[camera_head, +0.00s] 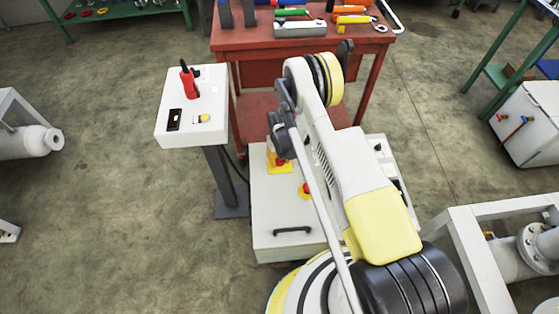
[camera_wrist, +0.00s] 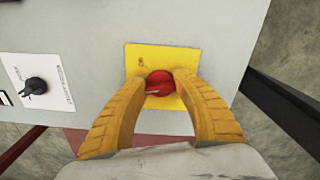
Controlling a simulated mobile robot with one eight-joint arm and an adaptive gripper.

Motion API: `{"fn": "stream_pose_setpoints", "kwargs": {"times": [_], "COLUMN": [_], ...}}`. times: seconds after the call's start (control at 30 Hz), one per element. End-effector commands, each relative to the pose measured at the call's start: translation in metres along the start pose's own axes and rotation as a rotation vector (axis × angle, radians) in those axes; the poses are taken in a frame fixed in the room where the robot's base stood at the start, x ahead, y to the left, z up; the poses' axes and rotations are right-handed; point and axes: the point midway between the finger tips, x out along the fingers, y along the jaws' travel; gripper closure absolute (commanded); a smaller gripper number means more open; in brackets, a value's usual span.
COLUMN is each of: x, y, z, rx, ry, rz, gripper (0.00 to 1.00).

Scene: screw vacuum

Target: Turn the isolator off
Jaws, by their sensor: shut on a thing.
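The isolator is a red knob (camera_wrist: 159,83) on a square yellow plate (camera_wrist: 185,55), fixed to a light grey cabinet panel in the wrist view. The yellow fingers of my gripper (camera_wrist: 160,80) are on both sides of the red knob, shut on it. The knob's lower part is partly covered, and I cannot read its position marks. In the head view my arm reaches over the white cabinet (camera_head: 280,215), and its links hide much of the gripper and the isolator area.
A black rotary switch (camera_wrist: 35,87) on a white label is left of the isolator. In the head view, a red button (camera_head: 305,190) is on the cabinet, a white control pedestal (camera_head: 170,130) stands left, and a red tool table (camera_head: 225,44) stands behind.

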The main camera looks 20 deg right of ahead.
Motion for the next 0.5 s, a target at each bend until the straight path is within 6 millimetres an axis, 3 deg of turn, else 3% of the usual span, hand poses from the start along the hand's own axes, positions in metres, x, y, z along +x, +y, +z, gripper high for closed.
{"fn": "stream_pose_setpoints", "kwargs": {"times": [0.5], "x": [0.0006], "y": [0.0014], "z": [0.0003], "rx": [-0.407], "ry": [-0.001], "rz": [0.000], "gripper": [0.96]}}
